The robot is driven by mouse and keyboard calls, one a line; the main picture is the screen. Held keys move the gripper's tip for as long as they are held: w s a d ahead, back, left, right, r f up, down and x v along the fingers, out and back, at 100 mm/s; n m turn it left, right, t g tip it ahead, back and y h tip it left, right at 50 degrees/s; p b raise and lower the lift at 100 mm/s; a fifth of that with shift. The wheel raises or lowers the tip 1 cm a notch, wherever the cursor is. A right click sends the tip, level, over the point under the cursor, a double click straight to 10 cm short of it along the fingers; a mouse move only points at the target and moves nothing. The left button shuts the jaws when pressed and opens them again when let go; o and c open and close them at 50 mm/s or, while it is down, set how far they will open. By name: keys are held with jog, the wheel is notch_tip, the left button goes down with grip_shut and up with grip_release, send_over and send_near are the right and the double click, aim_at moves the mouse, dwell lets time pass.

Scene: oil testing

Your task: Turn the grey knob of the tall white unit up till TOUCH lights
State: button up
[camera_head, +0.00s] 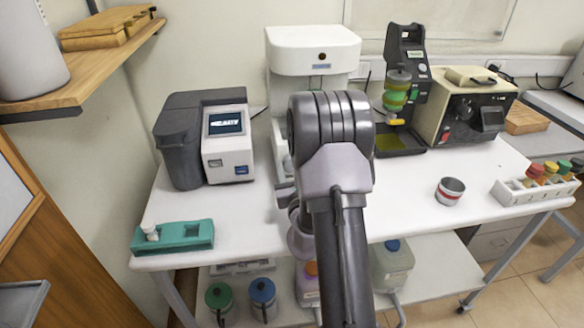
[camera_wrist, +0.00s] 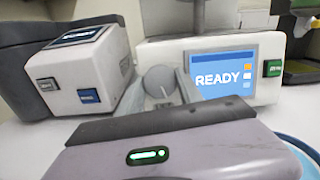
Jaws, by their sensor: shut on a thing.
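The tall white unit (camera_head: 314,52) stands at the back of the white table, its lower front mostly hidden by my arm in the head view. In the wrist view its base (camera_wrist: 172,52) carries a grey round knob (camera_wrist: 159,80) left of a blue screen (camera_wrist: 222,77) that reads READY. A small orange square shows at the screen's right side, and a green button (camera_wrist: 272,68) sits further right. My gripper (camera_wrist: 162,90) is at the knob, its two fingers on either side, shut on it. The knob's lower part is hidden by my gripper.
A dark grey and white device (camera_head: 228,143) stands close on the left. A black stand with green parts (camera_head: 396,95) and a beige instrument (camera_head: 470,108) are on the right. A teal holder (camera_head: 180,236) and a metal cup (camera_head: 450,190) lie nearer the front edge.

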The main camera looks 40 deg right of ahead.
jog(key=m+p, duration=0.2)
jog(key=shift+r+m+g+h, duration=0.3)
jog(key=shift+r+m, duration=0.05)
jog(key=shift+m, duration=0.05)
jog(key=shift+f+m+p, duration=0.3)
jog(key=shift+m, duration=0.1)
jog(key=o, duration=1.4)
jog(key=shift+w, duration=0.1)
jog(key=shift+c, duration=0.2)
